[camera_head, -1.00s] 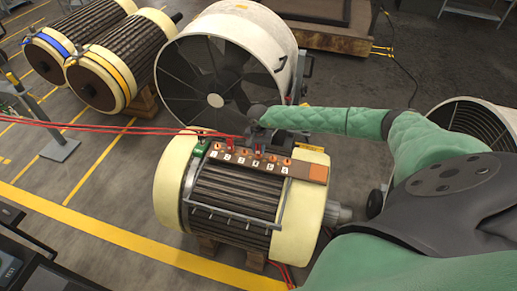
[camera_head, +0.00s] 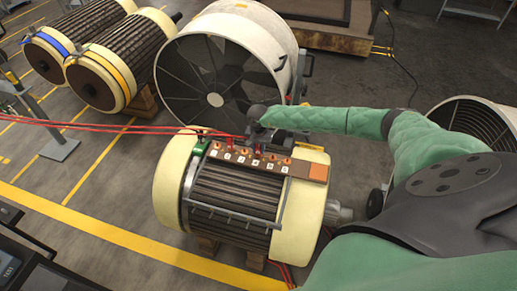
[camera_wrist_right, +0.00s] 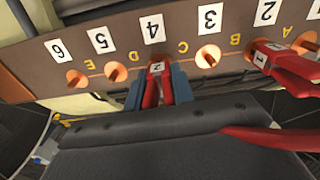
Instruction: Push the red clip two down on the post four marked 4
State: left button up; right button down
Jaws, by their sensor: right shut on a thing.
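The red clip two (camera_wrist_right: 156,68), with a white 2 on its top, is in line with the white label 4 (camera_wrist_right: 152,28) on the brown terminal board (camera_wrist_right: 30,65). Post four is hidden under the clip, so how far down it sits cannot be told. My right gripper (camera_wrist_right: 155,90) is shut on this clip, with a blue-grey finger on each side. In the head view, my right gripper (camera_head: 257,144) is at the board's back edge. Another red clip, marked 1 (camera_wrist_right: 272,57), sits at label 2 (camera_wrist_right: 267,12). My left gripper is out of view.
Bare copper-coloured posts stand at label 3 (camera_wrist_right: 210,18), label 5 (camera_wrist_right: 101,40) and label 6 (camera_wrist_right: 58,50). The board lies on a cream motor (camera_head: 175,180). Red cables (camera_head: 100,127) run in from the left. A large fan (camera_head: 235,60) stands behind.

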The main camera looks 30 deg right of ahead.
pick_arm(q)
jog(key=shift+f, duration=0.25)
pick_arm(e)
jog(key=shift+f, duration=0.25)
jog(key=c, duration=1.1)
grip_release()
jog(key=shift+r+b, duration=0.1)
jog(key=shift+b, duration=0.3)
notch_tip(320, 180, up, 7)
jog(key=b, duration=0.2)
jog(key=shift+b, duration=0.4)
jog(key=shift+r, duration=0.35)
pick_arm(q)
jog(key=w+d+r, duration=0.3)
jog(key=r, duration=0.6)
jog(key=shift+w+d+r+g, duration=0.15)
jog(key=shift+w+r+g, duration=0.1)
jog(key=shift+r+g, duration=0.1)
pick_arm(e)
jog(key=shift+f, duration=0.1)
